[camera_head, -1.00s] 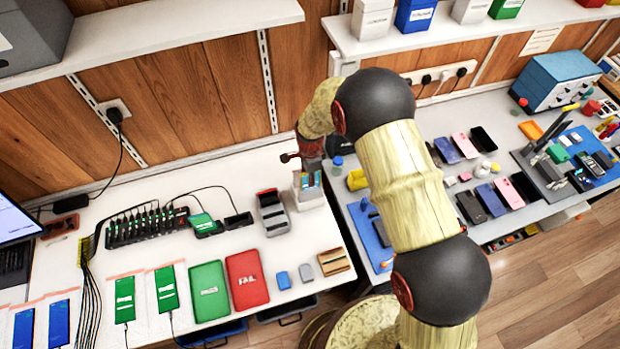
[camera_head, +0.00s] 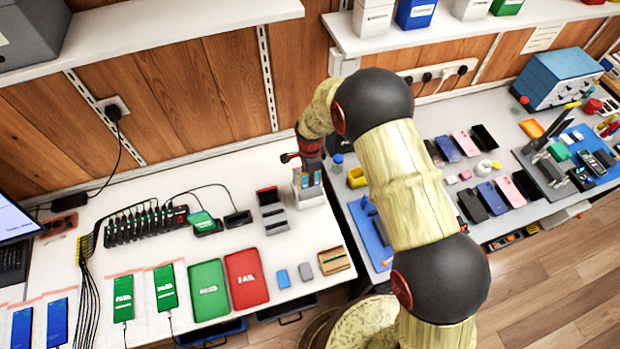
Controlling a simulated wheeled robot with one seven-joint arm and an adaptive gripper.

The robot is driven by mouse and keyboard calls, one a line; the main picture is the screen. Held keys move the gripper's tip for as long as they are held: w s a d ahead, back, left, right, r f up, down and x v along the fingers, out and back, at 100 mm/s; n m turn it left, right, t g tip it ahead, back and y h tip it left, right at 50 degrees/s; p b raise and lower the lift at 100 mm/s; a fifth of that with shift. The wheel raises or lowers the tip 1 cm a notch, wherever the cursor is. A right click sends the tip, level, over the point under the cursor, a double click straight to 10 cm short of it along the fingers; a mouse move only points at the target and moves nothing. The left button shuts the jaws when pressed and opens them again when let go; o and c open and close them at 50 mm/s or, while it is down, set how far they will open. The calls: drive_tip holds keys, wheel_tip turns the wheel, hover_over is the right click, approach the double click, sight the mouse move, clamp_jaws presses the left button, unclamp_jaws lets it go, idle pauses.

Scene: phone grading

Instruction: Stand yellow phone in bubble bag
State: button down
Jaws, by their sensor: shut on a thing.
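My gripper (camera_head: 309,177) is at the back of the white bench, small and partly covered by my own wrist. It points down into or just over a small white upright holder (camera_head: 309,196) with blue showing at its top. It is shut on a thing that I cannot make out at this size. I cannot pick out the yellow phone for certain. I cannot tell whether the white holder is the bubble bag or holds it.
My arm hides part of the right bench.

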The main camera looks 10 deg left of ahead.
drive_tip(key=shift+f+b, duration=0.35)
drive_tip(key=shift+f, duration=0.25)
drive_tip(key=c, duration=1.8)
unclamp_jaws()
drive_tip(key=shift+c, duration=0.2)
drive_tip(key=shift+r+p, duration=1.55)
drive_tip(key=shift+r, duration=1.95)
